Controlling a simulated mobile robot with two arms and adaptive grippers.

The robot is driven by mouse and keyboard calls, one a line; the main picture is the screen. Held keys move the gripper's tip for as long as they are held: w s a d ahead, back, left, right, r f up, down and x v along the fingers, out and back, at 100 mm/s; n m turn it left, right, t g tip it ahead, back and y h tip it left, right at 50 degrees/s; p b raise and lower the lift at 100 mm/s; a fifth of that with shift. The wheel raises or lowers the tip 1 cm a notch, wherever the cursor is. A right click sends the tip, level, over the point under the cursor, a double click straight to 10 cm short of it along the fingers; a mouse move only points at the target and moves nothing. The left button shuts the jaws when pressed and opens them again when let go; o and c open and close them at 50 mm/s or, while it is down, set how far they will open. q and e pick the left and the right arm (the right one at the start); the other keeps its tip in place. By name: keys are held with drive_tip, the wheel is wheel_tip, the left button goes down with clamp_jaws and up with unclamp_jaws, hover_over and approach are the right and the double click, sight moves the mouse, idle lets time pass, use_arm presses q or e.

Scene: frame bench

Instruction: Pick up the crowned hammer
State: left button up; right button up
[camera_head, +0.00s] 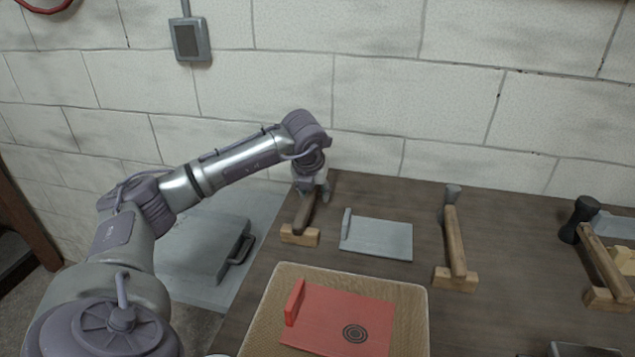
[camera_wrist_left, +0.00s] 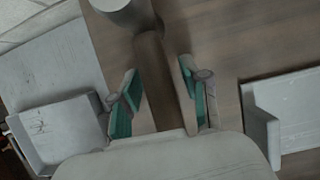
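Three hammers rest on wooden blocks on the bench, and no crown mark is readable on any of them. The left hammer (camera_head: 304,212) has a dark brown handle, and its head is hidden behind my gripper in the head view. My left gripper (camera_head: 313,192) is over this hammer. In the left wrist view its teal-padded fingers (camera_wrist_left: 160,98) stand open on either side of the handle (camera_wrist_left: 154,65), and a pale round head (camera_wrist_left: 125,8) shows at the top. The middle hammer (camera_head: 454,240) has a grey head. The right hammer (camera_head: 606,262) has a black head. My right gripper is not in view.
A grey plate with an upright lip (camera_head: 377,238) lies right of the left hammer. A tan tray (camera_head: 410,310) holds a red plate (camera_head: 330,320) at the front. A grey case with a handle (camera_head: 205,250) is at the left. A block wall (camera_head: 400,90) closes the back.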

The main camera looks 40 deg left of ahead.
use_arm(q)
clamp_jaws()
drive_tip(key=shift+r, duration=0.1)
